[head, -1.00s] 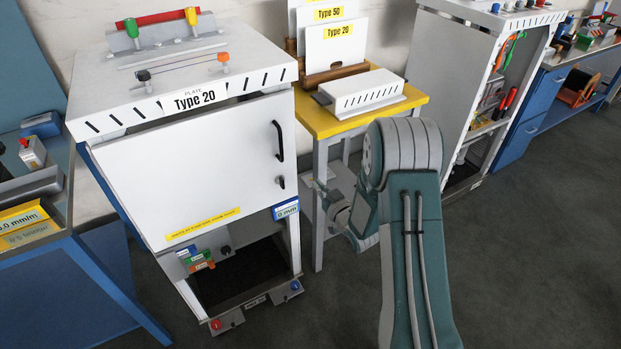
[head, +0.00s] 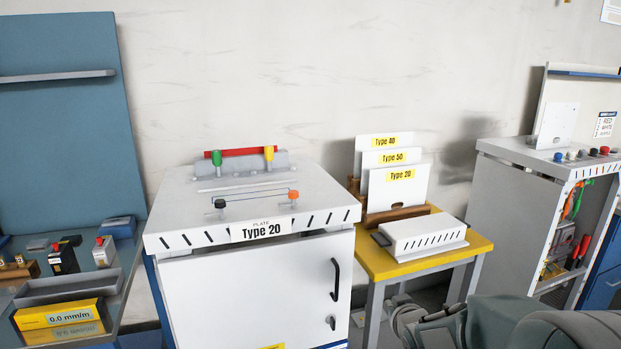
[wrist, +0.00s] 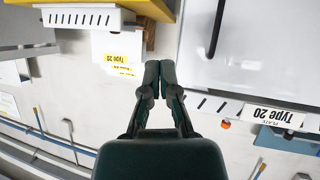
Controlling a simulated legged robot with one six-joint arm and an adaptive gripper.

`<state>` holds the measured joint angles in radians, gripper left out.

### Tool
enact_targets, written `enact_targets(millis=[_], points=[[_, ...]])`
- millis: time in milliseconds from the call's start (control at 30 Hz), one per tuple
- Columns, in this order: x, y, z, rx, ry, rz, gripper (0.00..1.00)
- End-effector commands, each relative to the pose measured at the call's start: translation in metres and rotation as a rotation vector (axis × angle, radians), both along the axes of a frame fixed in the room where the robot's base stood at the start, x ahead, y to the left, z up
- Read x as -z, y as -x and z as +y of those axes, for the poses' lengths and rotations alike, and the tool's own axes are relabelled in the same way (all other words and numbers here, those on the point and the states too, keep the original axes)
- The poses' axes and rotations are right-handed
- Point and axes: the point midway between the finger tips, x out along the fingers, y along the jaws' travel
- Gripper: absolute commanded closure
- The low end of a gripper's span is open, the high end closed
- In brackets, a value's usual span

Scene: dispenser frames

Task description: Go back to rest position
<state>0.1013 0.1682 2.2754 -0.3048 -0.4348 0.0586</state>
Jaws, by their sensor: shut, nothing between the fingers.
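My gripper (wrist: 157,75) shows in the wrist view with its two dark fingers together and nothing between them. Past the fingertips are the white cabinet and the plates, seen upside down. In the head view my arm (head: 545,322) is folded low at the bottom right, in front of the yellow table. The fingers cannot be made out there.
The white cabinet (head: 255,285) labelled Type 20 has its door closed. Right of it, a yellow table (head: 375,263) holds a white slotted box (head: 425,236) and upright plates (head: 397,187). An open-sided cabinet (head: 520,200) stands at right, a blue bench at left.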

Motion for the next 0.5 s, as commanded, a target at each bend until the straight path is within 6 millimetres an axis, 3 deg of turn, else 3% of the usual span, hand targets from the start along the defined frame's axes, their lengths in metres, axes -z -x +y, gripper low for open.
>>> enact_targets(millis=[33, 200, 500], points=[[-0.013, 0.011, 0.000, 0.018, 0.005, 0.021, 1.00], [-0.040, 0.055, -0.001, 0.079, 0.008, 0.134, 1.00], [-0.071, 0.153, 0.006, 0.150, -0.025, 0.341, 1.00]])
